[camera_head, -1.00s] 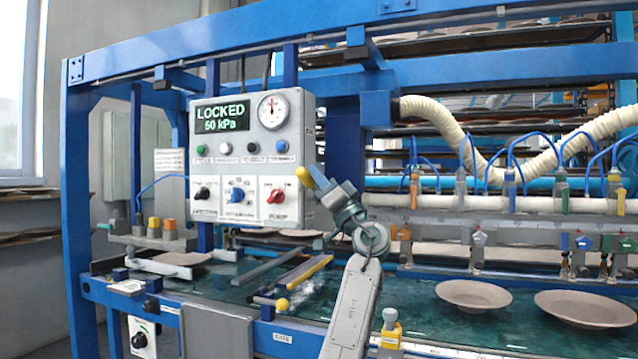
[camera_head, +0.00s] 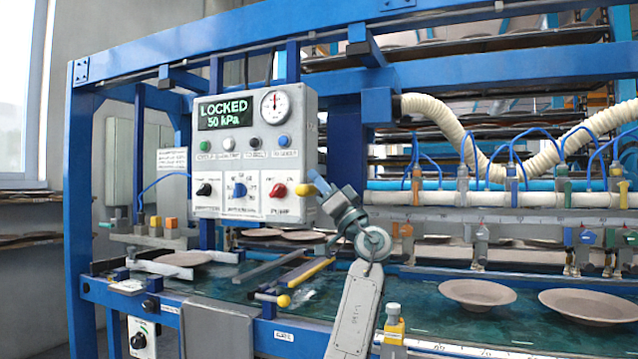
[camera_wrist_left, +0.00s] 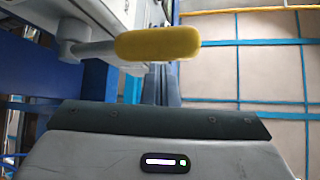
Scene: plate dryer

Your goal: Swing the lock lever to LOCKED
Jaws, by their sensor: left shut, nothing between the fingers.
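The lock lever (camera_wrist_left: 158,43) shows in the left wrist view as a thick yellow grip on a pale stalk. The stalk comes from the grey control box (camera_head: 250,148). In the head view the lever is at the box's right side, small and hard to separate from my gripper. The box's display (camera_head: 223,111) reads LOCKED and 50 kPa. My left gripper (camera_head: 328,190) is shut and empty, close to the lever; I cannot tell whether they touch. In the left wrist view the grip lies beyond the dark gripper edge. My right gripper is not in view.
A yellow bar (camera_head: 306,271) and a yellow knob (camera_head: 283,300) sit low in front of the box. Plates (camera_head: 477,293) rest on the green belt at right. A ribbed hose (camera_head: 452,125) and blue tubes hang above. Blue frame posts stand around the box.

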